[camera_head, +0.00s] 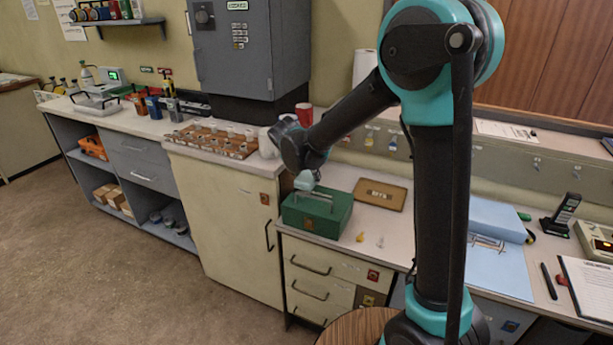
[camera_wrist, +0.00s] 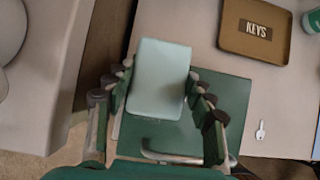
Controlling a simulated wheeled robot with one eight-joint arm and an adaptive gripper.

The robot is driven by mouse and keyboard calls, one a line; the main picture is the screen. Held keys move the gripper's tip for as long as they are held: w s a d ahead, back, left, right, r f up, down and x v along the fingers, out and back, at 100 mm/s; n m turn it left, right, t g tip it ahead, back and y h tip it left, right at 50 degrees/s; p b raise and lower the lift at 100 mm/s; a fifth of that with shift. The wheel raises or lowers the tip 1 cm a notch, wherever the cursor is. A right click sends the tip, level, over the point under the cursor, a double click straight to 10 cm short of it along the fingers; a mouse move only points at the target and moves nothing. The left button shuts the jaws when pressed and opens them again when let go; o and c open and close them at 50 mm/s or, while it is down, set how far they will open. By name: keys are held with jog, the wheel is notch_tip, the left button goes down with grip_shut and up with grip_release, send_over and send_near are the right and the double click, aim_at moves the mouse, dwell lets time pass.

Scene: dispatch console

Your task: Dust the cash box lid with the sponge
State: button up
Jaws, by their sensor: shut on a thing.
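The green cash box (camera_head: 326,222) stands shut on the counter, with a metal handle on its lid. The lid also shows in the wrist view (camera_wrist: 180,138), with the handle near the bottom. My gripper (camera_head: 305,178) is over the back left part of the lid, pointing down. Its fingers are shut on the pale teal sponge (camera_wrist: 160,72), one finger on each side. The sponge also shows as a small light patch in the head view (camera_head: 307,181). It is at or just above the lid; I cannot tell whether it touches. It hides part of the lid.
A brown KEYS tray (camera_head: 381,193) lies right of the box, with a yellow tag (camera_head: 360,237) and a small key (camera_wrist: 260,131) in front of it. A board with several small items (camera_head: 212,139) is to the left. A blue folder (camera_head: 497,262) lies further right.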

aim_at(301, 187)
jog(key=shift+f, duration=0.95)
jog(key=shift+s, duration=0.1)
jog(key=shift+s+a, duration=0.25)
jog(key=shift+s, duration=0.45)
jog(key=shift+s+a, duration=0.3)
jog(key=shift+s, duration=0.35)
jog(key=shift+s+a, duration=0.25)
jog(key=shift+s, duration=0.45)
jog(key=shift+s+a+f, duration=0.1)
jog(key=shift+s+a, duration=0.1)
jog(key=shift+s, duration=0.35)
jog(key=shift+s+a+f, duration=0.1)
jog(key=shift+s+a, duration=0.05)
jog(key=shift+s, duration=0.4)
jog(key=c, duration=0.4)
jog(key=shift+r, duration=0.1)
jog(key=shift+c, duration=0.2)
jog(key=shift+w, duration=0.1)
